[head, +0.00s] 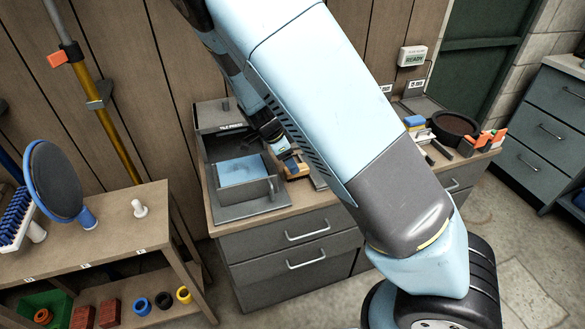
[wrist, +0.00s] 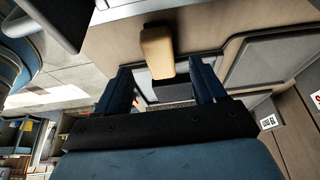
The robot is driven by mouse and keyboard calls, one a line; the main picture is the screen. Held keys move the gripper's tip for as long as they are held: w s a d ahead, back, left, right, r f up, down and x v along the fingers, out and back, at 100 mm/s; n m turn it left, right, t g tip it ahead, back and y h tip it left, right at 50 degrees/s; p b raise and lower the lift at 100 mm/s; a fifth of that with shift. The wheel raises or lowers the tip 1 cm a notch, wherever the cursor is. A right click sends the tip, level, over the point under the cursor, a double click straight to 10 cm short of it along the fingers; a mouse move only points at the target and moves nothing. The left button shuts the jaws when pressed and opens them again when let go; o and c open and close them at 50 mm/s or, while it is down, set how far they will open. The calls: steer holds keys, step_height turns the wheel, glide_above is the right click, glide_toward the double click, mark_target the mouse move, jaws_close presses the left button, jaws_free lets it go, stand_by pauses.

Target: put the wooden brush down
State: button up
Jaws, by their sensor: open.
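The wooden brush shows as a tan block (head: 296,168) on the cabinet worktop in the head view, right of a grey open-topped unit. In the wrist view the brush (wrist: 157,50) is a pale wooden block, its near end between my two blue fingertips, with a gap on each side. My gripper (wrist: 163,68) is open. In the head view my gripper (head: 285,152) is just above and behind the brush, small and partly dark. The brush's underside is hidden, so its contact with the worktop cannot be seen clearly.
The grey unit (head: 222,207) with a pale blue panel stands close left of the brush. My arm covers the middle of the worktop. A round dark pan (head: 455,126) and small coloured items stand at the right end. A wooden shelf (head: 110,238) with a round blue-rimmed disc (head: 55,180) is at left.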

steer(key=w+v, duration=0.1)
steer(key=v, duration=0.5)
steer(key=s+d+r+n+y, duration=0.3)
steer(key=s+d+r+n, duration=0.15)
steer(key=d+r, duration=0.4)
steer(key=s+d+r+n+y, duration=0.25)
steer(key=s+d+r, duration=0.35)
steer(key=r, duration=0.4)
steer(key=s+d+r+n+t, duration=0.2)
steer(key=s+d+r+n, duration=0.2)
steer(key=s, duration=0.3)
steer(key=s+d+r+n+t+h, duration=0.1)
steer(key=s+d+r+n+t, duration=0.1)
steer(key=s, duration=0.6)
step_height(320, 180, up, 4)
steer(key=shift+d+f+n, duration=0.25)
steer(key=shift+d+n, duration=0.65)
steer(key=shift+d, duration=0.2)
steer(key=shift+w, duration=0.1)
steer(key=shift+c, duration=0.5)
